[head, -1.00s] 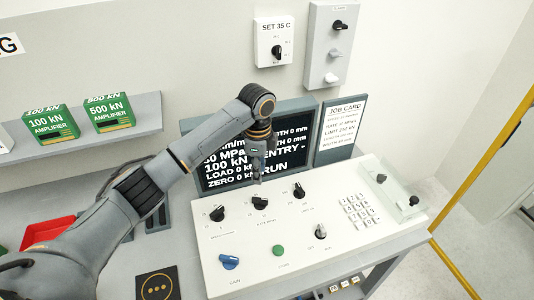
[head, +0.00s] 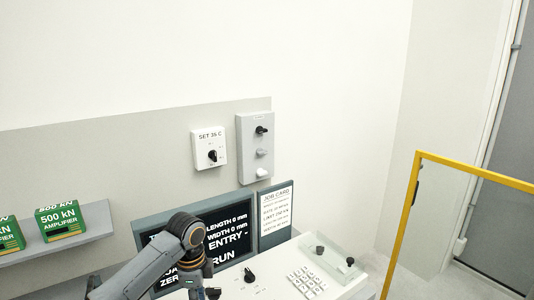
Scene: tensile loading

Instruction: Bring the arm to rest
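My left arm (head: 146,272) comes in from the lower left and bends down at its wrist in front of the dark screen (head: 226,238). The top of my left gripper (head: 205,291) shows at the bottom edge, over the back of the white console. Its fingertips are cut off by the frame, so whether it is open or shut, or touches anything, is hidden. My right gripper is not in view.
The console's keypad (head: 307,281) and a black knob (head: 249,275) lie right of the gripper. A job card (head: 275,216) stands beside the screen. Green amplifier boxes (head: 62,222) sit on a shelf at left. A yellow rail (head: 402,232) stands at right.

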